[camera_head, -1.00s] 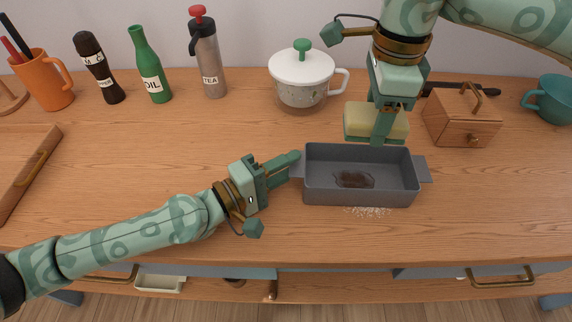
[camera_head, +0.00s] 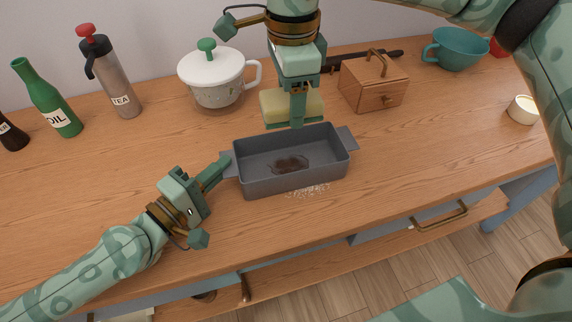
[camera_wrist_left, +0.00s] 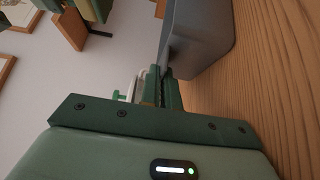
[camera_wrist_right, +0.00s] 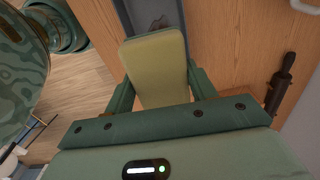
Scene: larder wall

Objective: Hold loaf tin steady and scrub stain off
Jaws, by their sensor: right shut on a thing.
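The grey loaf tin (camera_head: 262,184) stands on the wooden counter with a dark brown stain (camera_head: 290,164) on its inside floor. It also shows in the left wrist view (camera_wrist_left: 200,40). My left gripper (camera_head: 224,166) is at the tin's left handle (camera_head: 229,170); its fingers look close together, but whether they are clamped on the handle is unclear. My right gripper (camera_head: 297,112) is shut on a yellow sponge (camera_head: 272,106) with a green underside, at the tin's back rim. The sponge sits between the fingers in the right wrist view (camera_wrist_right: 157,70), with part of the tin beyond.
Pale crumbs (camera_head: 307,191) lie before the tin. Behind stand a white-lidded pot (camera_head: 218,88), a wooden box (camera_head: 373,95) and a dark-handled utensil (camera_head: 375,58). A tea flask (camera_head: 120,90) and green oil bottle (camera_head: 55,105) stand left, a teal cup (camera_head: 458,48) right.

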